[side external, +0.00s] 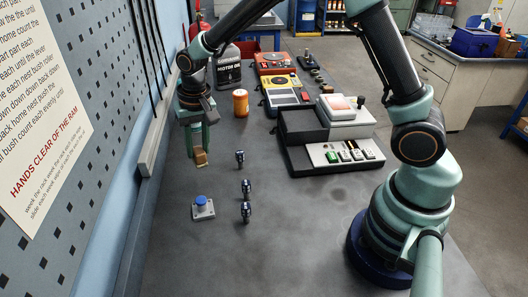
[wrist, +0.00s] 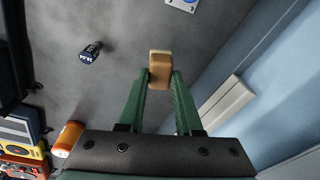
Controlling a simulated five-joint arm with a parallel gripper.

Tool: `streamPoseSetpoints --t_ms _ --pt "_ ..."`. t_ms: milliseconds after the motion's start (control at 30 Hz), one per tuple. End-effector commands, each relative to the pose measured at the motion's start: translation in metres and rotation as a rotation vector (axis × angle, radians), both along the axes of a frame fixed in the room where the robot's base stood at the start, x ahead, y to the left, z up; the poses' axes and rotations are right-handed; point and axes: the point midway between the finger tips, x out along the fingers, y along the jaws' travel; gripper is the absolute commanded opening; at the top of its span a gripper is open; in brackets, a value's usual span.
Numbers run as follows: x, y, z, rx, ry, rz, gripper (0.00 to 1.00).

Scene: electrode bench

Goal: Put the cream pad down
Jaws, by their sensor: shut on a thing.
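The cream pad (side external: 201,158) is a small block, tan to brown on its sides in the side external view. My gripper (side external: 200,151) is shut on it, with the fingers pointing down at the left part of the bench. In the wrist view the pad (wrist: 160,63) sits between the two green fingertips (wrist: 160,78), its pale end sticking out beyond them. The pad appears to be above the grey bench top (side external: 300,225); its exact height is hard to tell.
A blue-topped button on a plate (side external: 203,207) lies nearer the camera. Several small dark pieces, one in front (side external: 246,211), stand right of my gripper. The wall is close on the left.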

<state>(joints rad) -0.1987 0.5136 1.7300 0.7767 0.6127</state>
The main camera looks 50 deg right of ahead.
Motion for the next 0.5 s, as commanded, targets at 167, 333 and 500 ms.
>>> streamPoseSetpoints --t_ms 167,333,500 --pt "0.0 0.0 -0.024 0.0 0.001 -0.001 0.0" --pt "0.0 0.0 -0.037 0.0 0.002 -0.001 0.0" --pt "-0.001 0.0 -0.062 -0.001 0.003 -0.001 0.0"
